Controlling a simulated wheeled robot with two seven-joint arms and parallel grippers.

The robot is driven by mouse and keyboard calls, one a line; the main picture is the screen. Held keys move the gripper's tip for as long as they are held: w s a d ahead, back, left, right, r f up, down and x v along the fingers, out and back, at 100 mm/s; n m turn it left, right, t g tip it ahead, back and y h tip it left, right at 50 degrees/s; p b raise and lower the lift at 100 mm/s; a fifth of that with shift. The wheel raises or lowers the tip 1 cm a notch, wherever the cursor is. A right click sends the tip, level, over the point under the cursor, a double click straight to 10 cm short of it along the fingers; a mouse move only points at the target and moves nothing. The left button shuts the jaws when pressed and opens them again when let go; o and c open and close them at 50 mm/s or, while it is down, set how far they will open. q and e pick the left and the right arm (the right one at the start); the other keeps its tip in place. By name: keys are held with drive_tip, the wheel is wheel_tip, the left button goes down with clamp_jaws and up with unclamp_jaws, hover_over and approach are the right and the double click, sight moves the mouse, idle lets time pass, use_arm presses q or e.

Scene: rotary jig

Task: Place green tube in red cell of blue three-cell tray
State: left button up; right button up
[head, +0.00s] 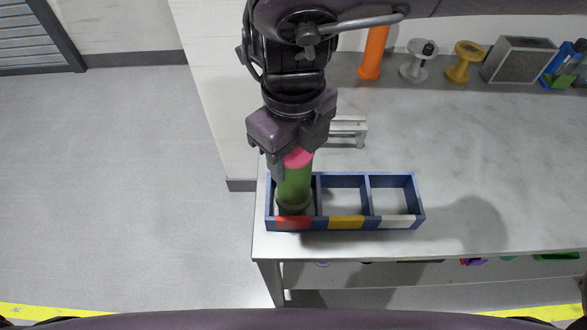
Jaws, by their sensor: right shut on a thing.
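The green tube (294,187) with a pink top shows in the head view, upright or nearly so. My right gripper (293,160) comes down from the top and is shut on the tube near its pink end. The blue three-cell tray (368,176) lies near the table's front left corner. Its front wall is marked red (293,223) at the left, yellow at the middle and white at the right. The tube's lower end is at the left, red-marked cell; I cannot tell whether it touches the floor. The middle and right cells are empty. My left gripper is not in view.
A grey-white stand (348,130) is behind the tray, partly hidden by my arm. An orange cylinder (373,54), a white spool (418,62), a yellow spool (464,62) and a grey box (518,60) stand along the back. The table's right side is clear.

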wheel_tip(320, 180, down, 4)
drive_tip(key=shift+f, duration=0.1)
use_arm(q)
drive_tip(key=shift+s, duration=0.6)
use_arm(e)
drive_tip(key=shift+f, duration=0.1)
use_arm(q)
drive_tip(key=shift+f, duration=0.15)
use_arm(e)
drive_tip(key=shift+f, duration=0.1)
drive_tip(key=o, duration=1.4)
drive_tip(key=shift+c, duration=0.2)
drive_tip(key=shift+r, duration=0.3)
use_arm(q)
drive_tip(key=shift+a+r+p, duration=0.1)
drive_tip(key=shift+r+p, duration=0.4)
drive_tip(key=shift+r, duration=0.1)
use_arm(e)
wheel_tip(320, 180, up, 12)
drive_tip(key=shift+f, duration=0.15)
